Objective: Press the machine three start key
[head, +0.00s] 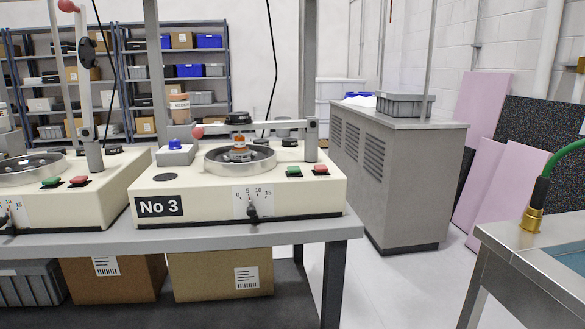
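The cream machine marked "No 3" (300,206) stands on the right part of the grey bench. On its top right are a green key (293,171) and a red key (320,169), side by side. A round metal pan (240,159) sits behind them with an orange and grey piece in it, under a horizontal arm with a red knob (198,132). A blue button (175,145) is at the top left. A dial with a number scale (252,205) is on the front. Neither of my grippers is in view.
Another cream machine (98,199) with its own green and red keys stands to the left on the bench (290,231). A grey cabinet (400,180) stands behind right. A steel table (545,255) with a green hose (541,185) is at right. Floor between is clear.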

